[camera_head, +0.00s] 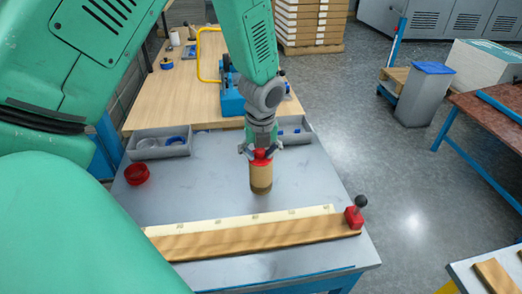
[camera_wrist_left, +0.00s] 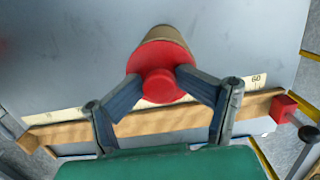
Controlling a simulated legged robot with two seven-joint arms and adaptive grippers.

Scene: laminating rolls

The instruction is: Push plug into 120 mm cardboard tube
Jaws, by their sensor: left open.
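A brown cardboard tube (camera_head: 261,178) stands upright on the grey table. A red plug (camera_head: 261,155) sits at its top end. In the left wrist view the plug (camera_wrist_left: 160,72) shows as a wide red disc with a smaller raised knob, and a strip of the tube (camera_wrist_left: 166,33) shows behind it. My left gripper (camera_head: 261,151) is directly above the tube, with its open fingers on either side of the plug's knob. In the wrist view the fingertips of my left gripper (camera_wrist_left: 160,83) are close to the knob; contact is unclear. How deep the plug sits is hidden. My right gripper is not in view.
A wooden strip with a pale scale (camera_head: 250,235) and a red stop with a black knob (camera_head: 355,214) lie along the table's front. A red round container (camera_head: 136,174) stands at left. Grey bins (camera_head: 160,145) line the back edge. The table right of the tube is clear.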

